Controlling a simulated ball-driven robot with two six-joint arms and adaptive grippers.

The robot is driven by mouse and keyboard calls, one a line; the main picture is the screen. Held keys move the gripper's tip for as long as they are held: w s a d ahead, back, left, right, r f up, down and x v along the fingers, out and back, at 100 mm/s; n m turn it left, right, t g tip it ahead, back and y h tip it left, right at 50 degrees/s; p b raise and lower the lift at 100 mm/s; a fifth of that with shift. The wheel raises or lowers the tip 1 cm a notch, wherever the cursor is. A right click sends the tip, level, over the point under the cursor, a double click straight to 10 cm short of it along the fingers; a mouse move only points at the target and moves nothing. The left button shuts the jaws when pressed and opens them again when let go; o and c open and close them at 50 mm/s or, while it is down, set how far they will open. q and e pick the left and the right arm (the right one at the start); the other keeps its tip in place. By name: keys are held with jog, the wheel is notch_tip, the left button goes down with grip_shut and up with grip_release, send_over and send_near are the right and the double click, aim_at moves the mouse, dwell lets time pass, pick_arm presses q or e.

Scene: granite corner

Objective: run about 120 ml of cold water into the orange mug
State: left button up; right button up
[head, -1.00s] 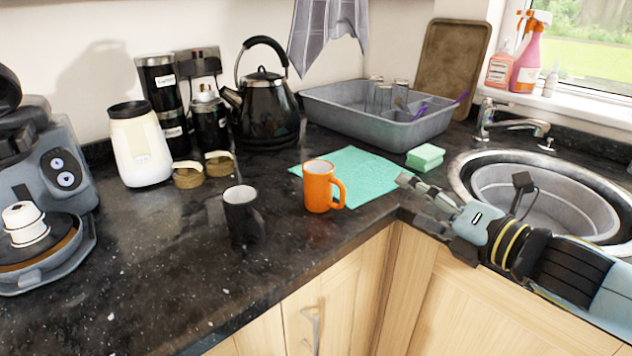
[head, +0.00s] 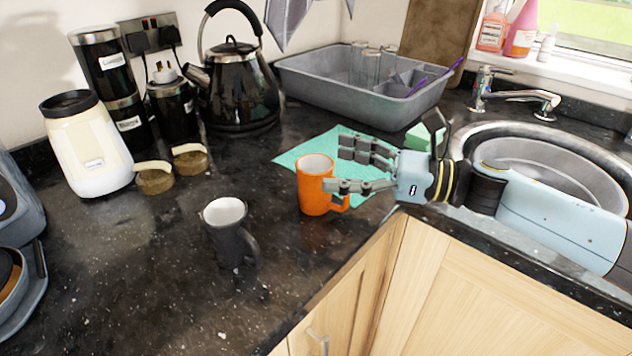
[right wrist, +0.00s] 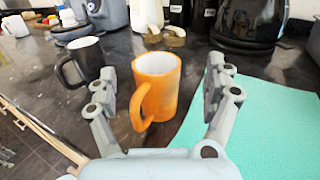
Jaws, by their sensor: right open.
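The orange mug (head: 313,187) stands upright on the dark worktop at the front left of a teal cloth, its handle toward my right gripper. My right gripper (head: 348,168) is open beside the mug, its fingers reaching toward the handle side. In the right wrist view the mug (right wrist: 157,80) stands between and just beyond the open fingers of the right gripper (right wrist: 160,95), handle nearest me. The mug looks empty. The chrome tap (head: 515,95) stands behind the round sink (head: 490,135), which my right arm partly covers.
A black mug (head: 230,240) stands left of the orange one. The teal cloth (head: 300,150) lies flat, with a green sponge (head: 417,137) behind it. A grey basin (head: 300,85) with glasses and a black kettle (head: 238,95) stand behind.

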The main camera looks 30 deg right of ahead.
aim_at(317, 158)
jog(key=p+x, duration=0.1)
jog(key=x, duration=0.3)
jog(key=shift+s+a+f, duration=0.1)
jog(key=shift+a, duration=0.1)
jog(key=shift+a+f, duration=0.1)
jog(key=c, duration=1.6)
jog(key=shift+o, duration=0.2)
jog(key=shift+r, duration=0.65)
pick_arm(q)
jog(key=shift+w+r+p, duration=0.4)
jog(key=shift+r+p, duration=0.05)
jog(key=shift+r, duration=0.25)
jog(key=shift+w+r+p, duration=0.35)
jog(key=shift+r+p, duration=0.05)
jog(key=shift+r, duration=0.25)
jog(key=shift+w+r+p, duration=0.4)
jog(key=shift+r+p, duration=0.05)
jog(key=shift+r, duration=0.25)
pick_arm(e)
jog(key=s+d+r, duration=0.5)
jog(key=s+r, duration=0.4)
jog(key=s, duration=0.1)
jog(key=shift+d+r, duration=0.3)
jog(key=shift+r, duration=0.05)
